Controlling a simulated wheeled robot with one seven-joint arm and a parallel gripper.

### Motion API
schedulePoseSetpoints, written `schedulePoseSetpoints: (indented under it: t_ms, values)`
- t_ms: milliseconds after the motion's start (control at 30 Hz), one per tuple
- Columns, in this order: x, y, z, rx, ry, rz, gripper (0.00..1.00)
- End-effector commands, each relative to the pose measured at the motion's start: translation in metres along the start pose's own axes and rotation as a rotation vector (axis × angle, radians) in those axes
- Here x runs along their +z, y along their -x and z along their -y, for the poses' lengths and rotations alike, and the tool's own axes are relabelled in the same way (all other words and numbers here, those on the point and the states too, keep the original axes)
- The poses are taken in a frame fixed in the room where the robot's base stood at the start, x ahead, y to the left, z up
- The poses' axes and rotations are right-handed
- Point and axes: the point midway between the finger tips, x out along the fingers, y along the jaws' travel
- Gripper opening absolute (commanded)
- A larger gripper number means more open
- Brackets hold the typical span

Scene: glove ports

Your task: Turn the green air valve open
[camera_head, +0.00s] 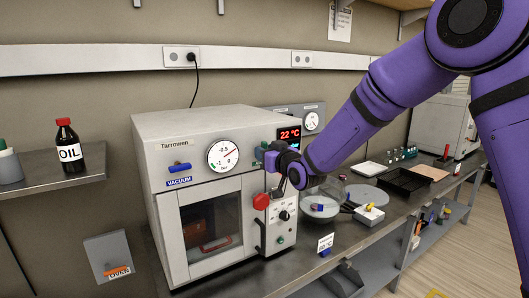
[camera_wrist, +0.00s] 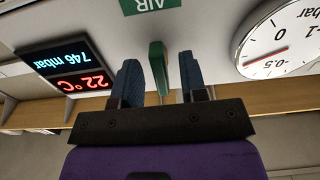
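The green air valve handle (camera_wrist: 157,68) shows in the wrist view just below a green AIR label (camera_wrist: 150,5), both seen upside down. My gripper (camera_wrist: 160,78) is open, with one blue finger on each side of the handle. A gap shows between the handle and each finger, so it is not clamped. In the head view my gripper (camera_head: 267,157) is at the upper right of the vacuum oven's front (camera_head: 170,148), below the red display. There the fingers and arm mostly hide the green valve.
The oven has a blue vacuum valve (camera_head: 180,167), a round gauge (camera_head: 223,155) and a red door knob (camera_head: 261,201) below my gripper. The display (camera_wrist: 70,70) and gauge (camera_wrist: 280,40) flank the valve in the wrist view.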

Motion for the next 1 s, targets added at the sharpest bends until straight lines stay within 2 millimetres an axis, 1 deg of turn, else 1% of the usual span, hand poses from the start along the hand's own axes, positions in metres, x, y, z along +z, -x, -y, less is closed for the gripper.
schedulePoseSetpoints:
  t_ms: [300, 400, 500, 600, 700, 1000]
  values:
    - [-0.001, 0.059, 0.000, 0.001, 0.002, 0.001, 0.39]
    - [-0.001, 0.074, 0.000, 0.001, 0.001, 0.000, 0.39]
    - [0.000, 0.086, 0.000, 0.000, 0.000, 0.001, 0.39]
    - [0.000, 0.093, 0.000, 0.000, 0.000, 0.001, 0.39]
    - [0.000, 0.096, 0.000, 0.000, 0.000, 0.000, 0.39]
    - [0.000, 0.097, 0.000, 0.001, 0.001, 0.001, 0.39]
